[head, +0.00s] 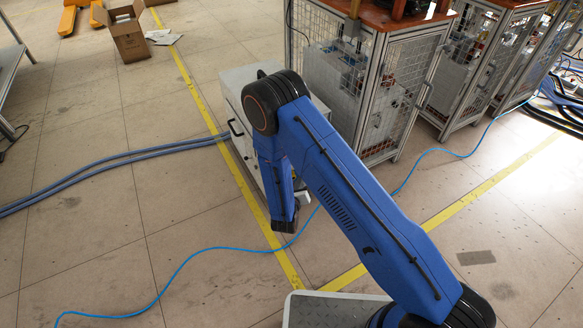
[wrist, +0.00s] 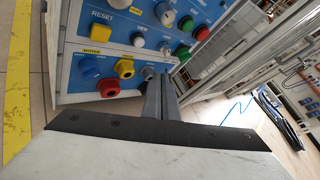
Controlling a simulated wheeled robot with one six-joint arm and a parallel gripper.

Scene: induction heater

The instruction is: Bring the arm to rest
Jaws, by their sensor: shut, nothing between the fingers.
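My gripper (wrist: 160,80) shows in the wrist view, its two grey fingers together with nothing between them. Its dark bracket and pale body fill the bottom of that view. The fingers point towards a blue control panel (wrist: 118,50) with several coloured buttons and knobs; I cannot tell the gap between them. In the head view my blue arm is bent, with its elbow high and its forearm hanging down in front of a light grey cabinet (head: 236,100). The gripper itself cannot be made out there.
Mesh-sided workstations (head: 385,100) stand close behind and right of my arm. Blue hoses (head: 110,160) and a thin blue cable (head: 190,262) lie on the floor. A cardboard box (head: 129,38) stands at the back left. The tiled floor at left is mostly clear.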

